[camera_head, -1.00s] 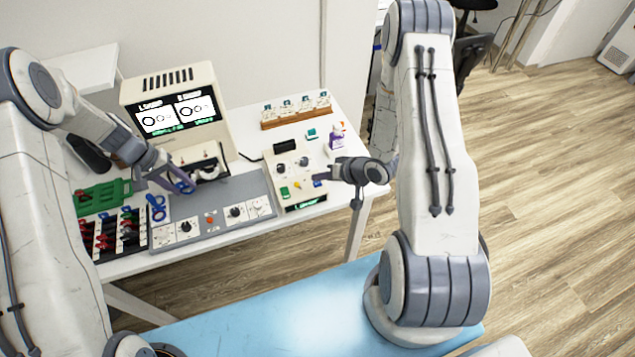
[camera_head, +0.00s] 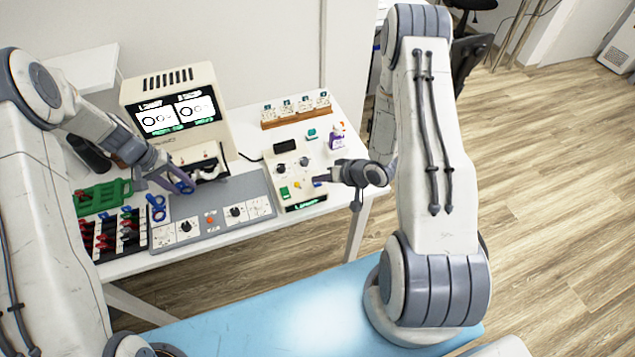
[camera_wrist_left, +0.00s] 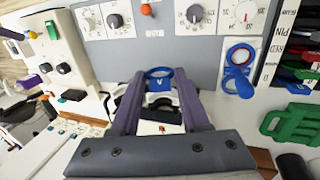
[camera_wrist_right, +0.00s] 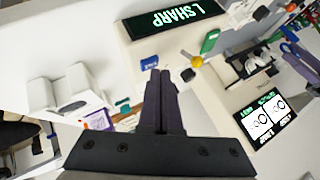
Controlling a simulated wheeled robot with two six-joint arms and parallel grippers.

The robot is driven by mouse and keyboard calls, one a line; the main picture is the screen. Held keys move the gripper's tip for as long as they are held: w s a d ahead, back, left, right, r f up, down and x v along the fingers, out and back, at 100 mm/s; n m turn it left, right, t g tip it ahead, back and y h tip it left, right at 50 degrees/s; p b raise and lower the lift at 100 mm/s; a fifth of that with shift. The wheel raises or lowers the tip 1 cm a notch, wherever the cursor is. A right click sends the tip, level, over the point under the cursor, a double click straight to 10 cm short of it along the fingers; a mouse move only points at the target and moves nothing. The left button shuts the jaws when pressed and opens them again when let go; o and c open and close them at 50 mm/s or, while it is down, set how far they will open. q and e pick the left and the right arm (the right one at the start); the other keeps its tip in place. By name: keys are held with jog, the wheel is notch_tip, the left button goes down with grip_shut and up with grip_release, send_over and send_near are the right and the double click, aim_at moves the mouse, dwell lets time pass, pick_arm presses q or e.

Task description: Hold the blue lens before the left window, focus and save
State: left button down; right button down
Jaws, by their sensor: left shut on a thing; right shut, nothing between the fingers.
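My left gripper (camera_head: 180,183) is shut on the blue lens (camera_wrist_left: 159,73), a ring with a small marked tab. It holds the lens upright just before the lower front of the cream tester (camera_head: 234,135), where dark-framed pale round windows (camera_head: 209,172) show; the left one is partly hidden behind lens and fingers. The tester's screen (camera_head: 177,113) shows two panels of ring drawings with SHARP wording. My right gripper (camera_head: 319,180) is shut and empty at the cream control box (camera_head: 307,173). In the right wrist view its tips are close to a blue button (camera_wrist_right: 149,62); contact is unclear. The box display (camera_wrist_right: 172,19) reads L.SHARP.
A grey knob panel (camera_head: 212,217) lies in front of the tester. A wooden holder (camera_head: 296,118) and a purple-labelled bottle (camera_head: 337,142) stand behind the box.

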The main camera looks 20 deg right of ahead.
jog(key=shift+f, duration=0.4)
dwell(0.4)
jog(key=shift+r, duration=0.85)
jog(key=shift+r, duration=2.5)
jog(key=v, duration=1.2)
pick_arm(q)
jog(key=shift+s+r, duration=0.1)
